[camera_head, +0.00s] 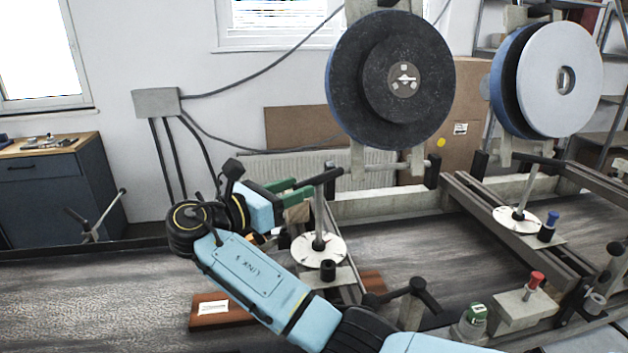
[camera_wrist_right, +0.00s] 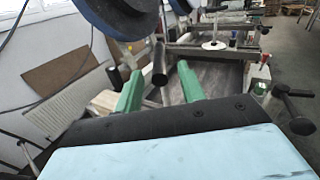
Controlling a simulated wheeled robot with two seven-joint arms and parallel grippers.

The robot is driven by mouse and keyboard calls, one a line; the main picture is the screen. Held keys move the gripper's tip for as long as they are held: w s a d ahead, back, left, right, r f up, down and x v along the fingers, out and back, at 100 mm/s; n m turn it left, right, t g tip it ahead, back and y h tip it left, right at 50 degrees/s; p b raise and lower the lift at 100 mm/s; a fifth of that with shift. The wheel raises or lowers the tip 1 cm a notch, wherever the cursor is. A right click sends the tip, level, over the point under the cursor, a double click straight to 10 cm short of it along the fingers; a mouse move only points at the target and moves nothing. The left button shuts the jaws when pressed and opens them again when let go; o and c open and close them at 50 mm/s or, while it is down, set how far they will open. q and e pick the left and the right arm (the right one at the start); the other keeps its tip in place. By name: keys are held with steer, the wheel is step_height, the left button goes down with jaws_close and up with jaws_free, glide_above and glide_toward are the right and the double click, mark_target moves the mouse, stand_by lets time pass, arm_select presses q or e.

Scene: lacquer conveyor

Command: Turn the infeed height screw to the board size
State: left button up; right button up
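The near height screw has a black crossbar handle (camera_head: 322,177), a grey upright stem and a white round dial (camera_head: 318,250) with dark marks. My right gripper (camera_head: 300,190) has green fingers and is level with the handle, at its left end. In the right wrist view the black bar (camera_wrist_right: 159,64) stands between the two spread fingers (camera_wrist_right: 160,88), with a gap on each side. The gripper looks open. A brown board (camera_head: 208,320) with a white label lies on the conveyor, partly hidden behind my right arm. My left gripper is not in view.
A second screw with a white dial (camera_head: 517,219) stands to the right, beside a blue knob (camera_head: 549,226). A red knob (camera_head: 537,280) and a green button (camera_head: 476,314) are at the lower right. A large dark disc (camera_head: 391,130) hangs behind the near screw.

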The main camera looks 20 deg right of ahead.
mark_target(314, 181)
steer(key=x, duration=0.5)
steer(key=shift+w+d, duration=0.1)
steer(key=shift+d, duration=0.25)
jaws_close()
